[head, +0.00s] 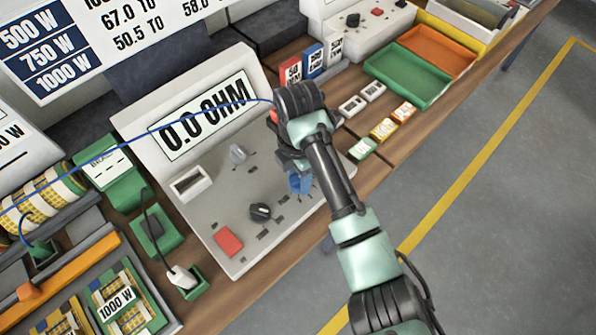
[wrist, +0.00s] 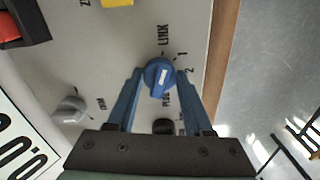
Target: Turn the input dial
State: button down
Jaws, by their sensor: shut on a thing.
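The blue dial (wrist: 160,75) sits on the grey panel of the meter box, with the printed words LINK, 1, 2 and what seems to be PLUG around it. A pale pointer mark shows on its face. My gripper (wrist: 160,72) has its two blue fingers on either side of the dial, shut on it. In the head view my gripper (head: 300,183) is down at the right part of the panel (head: 215,218), and the fingers and arm mostly hide the dial.
A grey knob (head: 238,155), a black knob (head: 260,212) and a red square (head: 228,241) are on the same panel. The display (head: 205,115) reads 0.0 OHM. A blue cable (head: 130,140) crosses in front of it. Green (head: 400,72) and orange trays stand at upper right.

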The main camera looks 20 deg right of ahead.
jog(key=m+p, duration=0.3)
jog(key=m, duration=0.1)
jog(key=shift+r, duration=0.2)
jog(key=m+p, duration=0.3)
jog(key=m, duration=0.2)
jog(key=m+p, duration=0.2)
jog(key=m, duration=0.2)
jog(key=shift+f+m, duration=0.1)
jog(key=shift+m, duration=0.2)
jog(key=m+p, duration=0.1)
jog(key=m, duration=0.3)
jog(key=m+p, duration=0.1)
jog(key=m, duration=0.5)
jog(key=shift+m, duration=0.4)
jog(key=m+p, duration=0.1)
jog(key=m, duration=0.4)
jog(key=shift+m, duration=0.3)
jog(key=shift+c, duration=1.5)
grip_release()
jog(key=shift+f, duration=0.1)
